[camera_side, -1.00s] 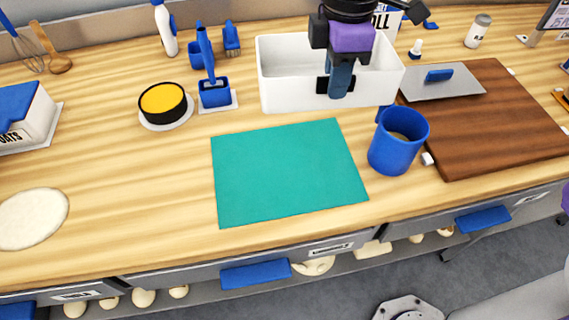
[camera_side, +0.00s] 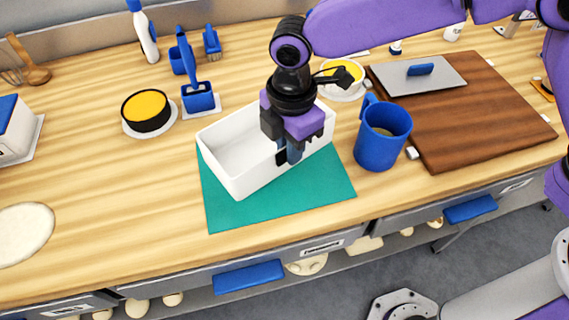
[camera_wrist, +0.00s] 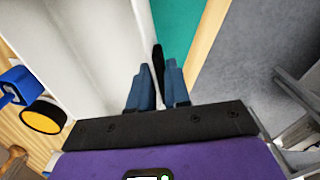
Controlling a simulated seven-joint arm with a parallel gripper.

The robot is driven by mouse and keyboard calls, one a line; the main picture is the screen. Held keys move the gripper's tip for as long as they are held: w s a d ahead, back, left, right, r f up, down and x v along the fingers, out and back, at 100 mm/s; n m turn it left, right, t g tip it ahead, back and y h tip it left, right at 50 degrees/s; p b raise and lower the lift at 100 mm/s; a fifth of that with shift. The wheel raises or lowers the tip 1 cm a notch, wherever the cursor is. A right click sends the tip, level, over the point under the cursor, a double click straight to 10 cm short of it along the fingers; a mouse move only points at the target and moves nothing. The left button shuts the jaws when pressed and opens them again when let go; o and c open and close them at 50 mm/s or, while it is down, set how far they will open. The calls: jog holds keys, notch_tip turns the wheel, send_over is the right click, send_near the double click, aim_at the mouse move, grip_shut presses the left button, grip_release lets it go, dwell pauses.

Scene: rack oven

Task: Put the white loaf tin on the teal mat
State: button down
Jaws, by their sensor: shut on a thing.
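The white loaf tin (camera_side: 232,150) is an open rectangular tin, upright and turned at an angle. In the side view it covers the back of the teal mat (camera_side: 290,200), and its back edge reaches past the mat's. I cannot tell whether its base touches the mat. My gripper (camera_side: 289,152) is shut on the tin's near long wall. In the wrist view my fingers (camera_wrist: 160,88) pinch that wall, with the tin's white inside (camera_wrist: 85,50) to the left and the mat (camera_wrist: 180,28) beyond.
A blue mug (camera_side: 381,138) stands close to the right of the mat, beside a brown board (camera_side: 470,125) with a metal scraper. A yellow-topped round container (camera_side: 147,109) and a blue holder (camera_side: 198,98) stand behind left.

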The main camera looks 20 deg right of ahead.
jog(key=shift+f, duration=3)
jog(key=c, duration=1.1)
grip_release()
notch_tip(320, 180, up, 10)
jog(key=shift+r, duration=1)
jog(key=shift+d, duration=0.15)
jog(key=s+d+m, duration=0.3)
jog(key=s+d, duration=0.3)
jog(key=d, duration=0.6)
jog(key=s+d+m, duration=0.3)
jog(key=s+d, duration=0.3)
jog(key=d, duration=0.6)
jog(key=s+d+m, duration=0.4)
jog(key=s+d, duration=0.2)
jog(key=d, duration=0.7)
jog(key=shift+s+f, duration=0.25)
jog(key=shift+s, duration=0.05)
